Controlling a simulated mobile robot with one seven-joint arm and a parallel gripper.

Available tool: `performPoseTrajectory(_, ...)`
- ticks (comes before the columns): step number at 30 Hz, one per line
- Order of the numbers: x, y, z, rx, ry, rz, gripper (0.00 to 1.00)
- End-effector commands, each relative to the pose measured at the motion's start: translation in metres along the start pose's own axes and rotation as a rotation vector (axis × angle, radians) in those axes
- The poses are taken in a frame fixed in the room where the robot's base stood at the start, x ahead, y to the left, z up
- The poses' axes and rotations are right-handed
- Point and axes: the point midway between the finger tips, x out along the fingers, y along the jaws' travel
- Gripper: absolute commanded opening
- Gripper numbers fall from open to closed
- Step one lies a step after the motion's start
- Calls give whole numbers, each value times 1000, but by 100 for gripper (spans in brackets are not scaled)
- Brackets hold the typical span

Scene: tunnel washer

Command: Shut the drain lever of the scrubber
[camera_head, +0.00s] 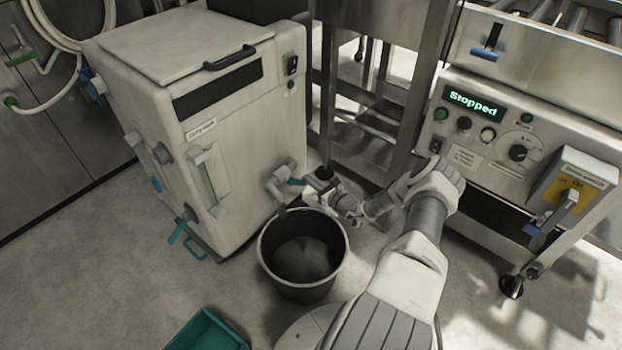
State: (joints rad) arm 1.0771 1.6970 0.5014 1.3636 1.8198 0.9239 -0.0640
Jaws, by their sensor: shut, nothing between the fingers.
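The scrubber is a white box-shaped cabinet (245,165) at the left, with a black handle on its lid. A grey drain tap (277,185) sticks out low on its right side, its spout over a dark bucket (302,285). A small teal lever (296,181) sits on the tap and points to the right, roughly level. My gripper (309,198) is shut and empty, just right of the tap and slightly below the lever, above the bucket's far rim. Whether it touches the lever is too small to tell.
The bucket holds murky liquid. A steel frame (410,110) stands behind my arm. A control panel reading "Stopped" (472,102) is at the right. Another teal lever (176,232) is on the scrubber's left face. A teal crate (207,330) lies on the floor in front.

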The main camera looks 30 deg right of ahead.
Motion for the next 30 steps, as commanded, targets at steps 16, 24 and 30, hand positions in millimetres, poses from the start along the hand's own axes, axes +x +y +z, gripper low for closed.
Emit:
performPoseTrajectory(16,1,3,-9,0,2,0,0)
performPoseTrajectory(24,1,8,-14,2,3,1,0)
performPoseTrajectory(30,1,14,-20,2,3,1,0)
